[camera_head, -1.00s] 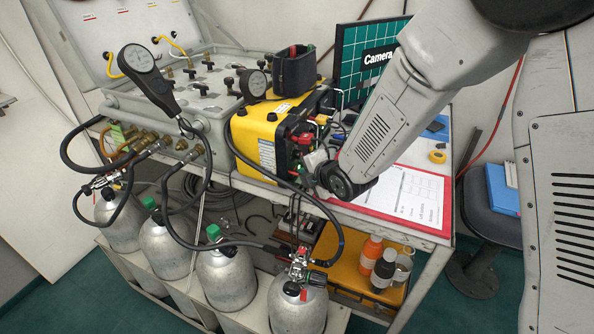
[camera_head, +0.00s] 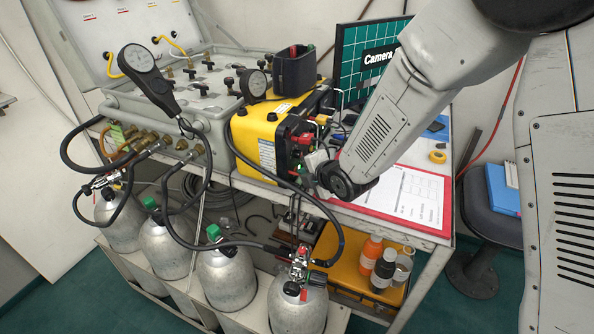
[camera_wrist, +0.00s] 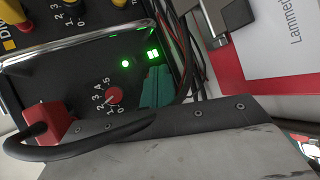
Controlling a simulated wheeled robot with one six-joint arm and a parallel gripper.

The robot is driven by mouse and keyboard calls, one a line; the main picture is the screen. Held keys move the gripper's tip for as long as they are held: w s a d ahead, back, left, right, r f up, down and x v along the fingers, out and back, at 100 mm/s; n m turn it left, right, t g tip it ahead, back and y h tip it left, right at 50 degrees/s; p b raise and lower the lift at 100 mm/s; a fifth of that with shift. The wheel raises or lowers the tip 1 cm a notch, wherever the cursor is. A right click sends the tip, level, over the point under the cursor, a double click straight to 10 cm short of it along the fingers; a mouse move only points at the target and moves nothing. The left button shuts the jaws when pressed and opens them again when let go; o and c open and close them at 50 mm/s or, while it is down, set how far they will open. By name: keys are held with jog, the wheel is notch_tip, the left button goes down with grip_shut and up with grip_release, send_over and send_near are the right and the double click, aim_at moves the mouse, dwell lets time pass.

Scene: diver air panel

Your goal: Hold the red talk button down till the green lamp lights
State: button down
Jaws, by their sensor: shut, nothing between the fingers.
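The yellow comms unit (camera_head: 262,140) stands at the front of the bench, its black control face turned right. My gripper (camera_head: 316,161) is shut and empty, close against that face, partly hidden by my wrist. In the wrist view the face shows a bright green round lamp (camera_wrist: 125,63), lit, beside a lit green indicator (camera_wrist: 152,54). A red block-shaped part (camera_wrist: 45,122) is at the lower left. I cannot tell which red part is the talk button, nor whether my fingertips touch it.
A grey valve panel (camera_head: 200,95) with hoses and a gauge stands left. Several grey cylinders (camera_head: 225,275) stand below the front edge. A red-edged sheet (camera_head: 410,200) lies right of my gripper. A black hose (camera_head: 335,225) loops in front of the bench.

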jog(key=shift+s+d, duration=0.25)
jog(key=shift+d, duration=0.45)
jog(key=shift+s+d, duration=0.3)
jog(key=shift+d, duration=0.5)
jog(key=shift+s+d, duration=0.25)
jog(key=shift+d, duration=0.5)
jog(key=shift+s+d, duration=0.3)
jog(key=shift+d, duration=0.5)
jog(key=s+d+r+m+g+h, duration=0.1)
jog(key=s+d+r+m+h, duration=0.25)
jog(key=d+r+m, duration=0.35)
jog(key=s+d+r+m+g+h, duration=0.1)
jog(key=s+d+r+m+h, duration=0.2)
jog(key=s+d+r+m, duration=0.5)
jog(key=s+d+r+m+g, duration=0.1)
jog(key=s+d+m+g, duration=0.1)
jog(key=s+m, duration=0.2)
jog(key=s+d+r+m+g, duration=0.2)
jog(key=s+d+m, duration=0.1)
jog(key=s, duration=0.7)
jog(key=s+d+r+m+g, duration=0.1)
jog(key=s+d+m+g, duration=0.1)
jog(key=s, duration=0.6)
jog(key=d+m, duration=0.1)
jog(key=m, duration=0.1)
jog(key=shift+d+r+m, duration=0.25)
jog(key=shift+r+m, duration=0.05)
jog(key=shift+r, duration=0.1)
